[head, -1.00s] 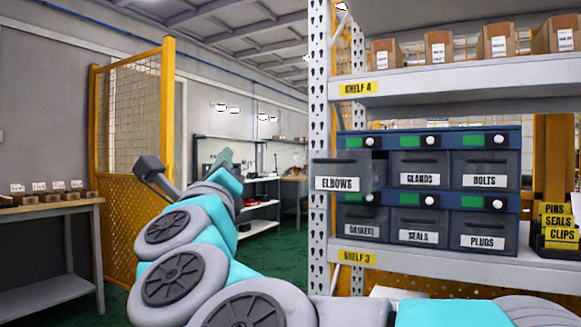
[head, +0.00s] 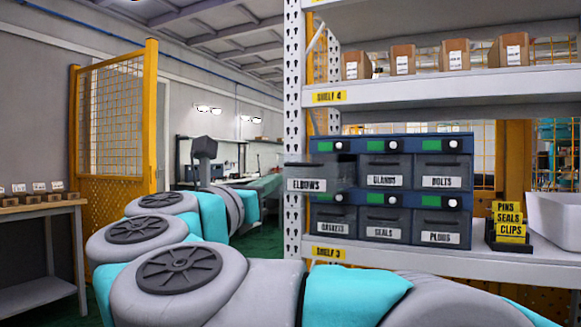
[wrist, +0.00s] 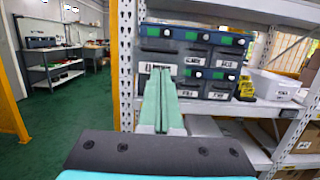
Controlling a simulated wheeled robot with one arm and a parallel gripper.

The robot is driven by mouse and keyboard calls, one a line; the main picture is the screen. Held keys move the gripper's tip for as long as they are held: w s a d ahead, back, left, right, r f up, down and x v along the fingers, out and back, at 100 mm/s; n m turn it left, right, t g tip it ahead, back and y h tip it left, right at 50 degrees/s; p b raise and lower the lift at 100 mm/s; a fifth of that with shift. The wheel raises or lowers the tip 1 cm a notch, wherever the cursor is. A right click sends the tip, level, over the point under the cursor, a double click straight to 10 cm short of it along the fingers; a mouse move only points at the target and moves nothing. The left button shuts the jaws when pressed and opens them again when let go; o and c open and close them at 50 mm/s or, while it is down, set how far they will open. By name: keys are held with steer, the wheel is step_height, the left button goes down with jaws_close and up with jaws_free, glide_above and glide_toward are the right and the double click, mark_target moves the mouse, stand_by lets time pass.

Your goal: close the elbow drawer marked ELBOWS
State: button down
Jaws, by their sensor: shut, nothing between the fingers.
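The elbow drawer marked ELBOWS (head: 318,176) is at the upper left of the blue drawer cabinet (head: 380,146). It sticks out toward me past the neighbouring fronts. In the wrist view the drawer (wrist: 158,57) is straight beyond my fingertips, which cover part of its label. My gripper (wrist: 161,70) is shut and empty, its two long pale-green fingers side by side and pointing at the drawer. A gap seems to remain between fingertips and drawer front, but I cannot tell how wide. In the head view my fingers are not clear.
The drawers marked GLANDS (head: 384,172), BOLTS (head: 441,172) and GASKETS (head: 332,219) sit flush. A white perforated rack post (head: 293,130) stands just left of the cabinet. A white bin (head: 555,220) and a yellow-labelled holder (head: 508,222) stand to the right. A yellow mesh fence (head: 118,130) is at left.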

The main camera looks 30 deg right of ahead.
mark_target(300, 166)
steer(key=p+x, duration=0.1)
steer(key=x, duration=0.8)
steer(key=shift+w+d+r+p, duration=0.1)
steer(key=shift+w+d+p, duration=0.1)
steer(key=shift+d+p, duration=0.15)
steer(key=shift+w, duration=0.1)
steer(key=shift+w+d, duration=0.15)
steer(key=shift+d, duration=0.05)
steer(key=f+b+x, duration=0.1)
steer(key=x, duration=0.5)
steer(key=f+b+x, duration=0.1)
steer(key=b+x, duration=0.1)
steer(key=x, duration=0.5)
steer(key=f+b+x, duration=0.1)
steer(key=x, duration=0.5)
steer(key=shift+w+d+f, duration=0.25)
steer(key=shift+w+d, duration=0.1)
steer(key=shift+d, duration=0.15)
steer(key=shift+w+d, duration=0.15)
steer(key=shift+r, duration=0.1)
